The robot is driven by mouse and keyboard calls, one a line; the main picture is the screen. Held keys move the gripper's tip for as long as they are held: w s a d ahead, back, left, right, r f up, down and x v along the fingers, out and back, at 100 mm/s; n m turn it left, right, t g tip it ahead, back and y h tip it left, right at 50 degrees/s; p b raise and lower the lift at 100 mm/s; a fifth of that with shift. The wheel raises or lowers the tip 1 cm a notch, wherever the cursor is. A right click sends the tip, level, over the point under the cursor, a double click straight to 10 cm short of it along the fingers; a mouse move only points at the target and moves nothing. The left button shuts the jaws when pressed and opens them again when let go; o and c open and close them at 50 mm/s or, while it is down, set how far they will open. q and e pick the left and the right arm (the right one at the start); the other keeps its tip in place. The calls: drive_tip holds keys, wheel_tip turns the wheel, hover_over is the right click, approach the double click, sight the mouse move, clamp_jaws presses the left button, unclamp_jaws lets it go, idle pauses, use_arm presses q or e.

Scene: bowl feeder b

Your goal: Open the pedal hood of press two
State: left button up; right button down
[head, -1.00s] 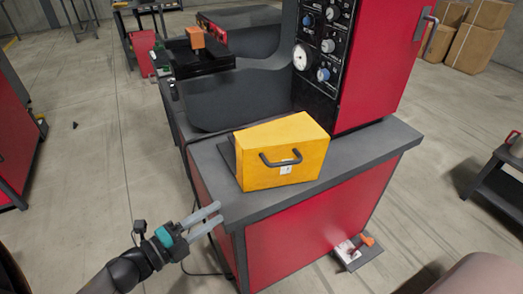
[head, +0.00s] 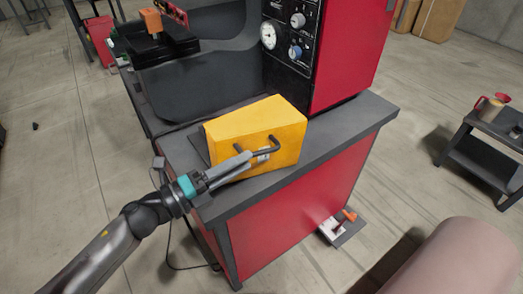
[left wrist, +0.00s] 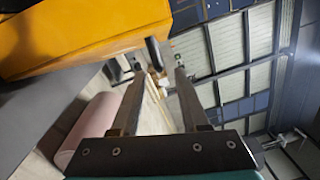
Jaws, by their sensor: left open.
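The yellow hood (head: 270,118) is a boxy cover on the dark top of the red press cabinet (head: 300,215), and it sits closed. Its dark bar handle (head: 277,143) is on the front face, above a small white label. In the left wrist view, the hood (left wrist: 90,38) fills the upper left, and the handle end (left wrist: 154,53) shows near the gap between the fingertips (left wrist: 160,75). Whether the fingers touch the handle is unclear. My right gripper is out of view.
A black control panel with knobs and a gauge (head: 268,36) rises behind the hood. A plate with a white and orange item (head: 342,224) lies on the floor by the cabinet. A dark side table (head: 490,145) with a jug stands at right.

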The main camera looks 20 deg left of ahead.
sight(261, 151)
use_arm(q)
drive_tip(key=shift+x, duration=2.95)
clamp_jaws()
